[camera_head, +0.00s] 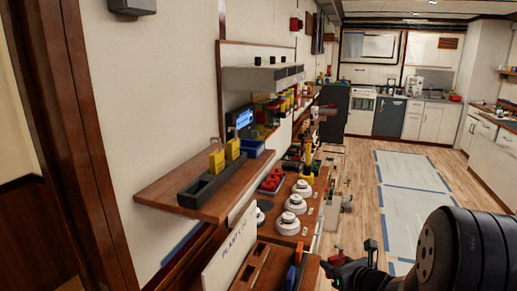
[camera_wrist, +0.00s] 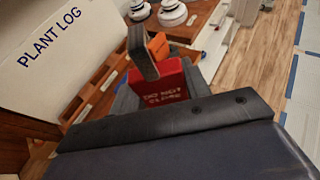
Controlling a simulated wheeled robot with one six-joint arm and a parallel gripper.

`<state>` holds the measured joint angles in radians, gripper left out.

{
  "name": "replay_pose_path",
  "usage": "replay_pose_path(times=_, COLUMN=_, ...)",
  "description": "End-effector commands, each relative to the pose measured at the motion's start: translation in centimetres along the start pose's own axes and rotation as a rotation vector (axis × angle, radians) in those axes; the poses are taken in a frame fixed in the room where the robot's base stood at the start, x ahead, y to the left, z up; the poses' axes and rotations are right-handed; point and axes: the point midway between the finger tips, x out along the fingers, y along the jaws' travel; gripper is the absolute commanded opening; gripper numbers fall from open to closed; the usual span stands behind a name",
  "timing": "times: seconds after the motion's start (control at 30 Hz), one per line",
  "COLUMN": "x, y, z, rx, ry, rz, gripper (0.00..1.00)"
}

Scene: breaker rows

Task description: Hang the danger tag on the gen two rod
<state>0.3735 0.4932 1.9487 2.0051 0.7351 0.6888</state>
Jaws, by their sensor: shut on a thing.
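The red danger tag (camera_wrist: 160,92), with white lettering that seems to read "DO NOT CLOSE", is in my gripper (camera_wrist: 165,75) in the wrist view. My gripper is shut on it. In the head view my gripper (camera_head: 352,265) is at the bottom, right of the shelves, with a bit of red (camera_head: 338,257) at its end. It is held over the floor, apart from the shelving. I cannot make out which thing is the gen two rod in either view; no rod label is readable.
A wooden shelf (camera_head: 160,194) with yellow padlocks (camera_head: 217,160) juts from the left wall. Below are white round fittings (camera_head: 287,223) and a white "PLANT LOG" board (camera_head: 228,252), also in the wrist view (camera_wrist: 55,50). The floor on the right (camera_head: 410,185) is clear.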

Motion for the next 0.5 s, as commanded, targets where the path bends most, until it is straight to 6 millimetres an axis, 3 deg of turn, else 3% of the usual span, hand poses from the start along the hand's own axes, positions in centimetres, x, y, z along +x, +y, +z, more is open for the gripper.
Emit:
replay_pose_path(times=0.07, x=-0.2, y=-0.3, z=-1.5, rx=0.013, ry=0.003, rz=-0.021, gripper=0.23)
replay_pose_path(times=0.2, x=-0.5, y=-0.5, z=-2.6, rx=0.017, ry=-0.001, rz=-0.039, gripper=0.23)
replay_pose_path(times=0.5, x=-0.5, y=-0.6, z=-2.8, rx=0.015, ry=-0.003, rz=-0.044, gripper=0.23)
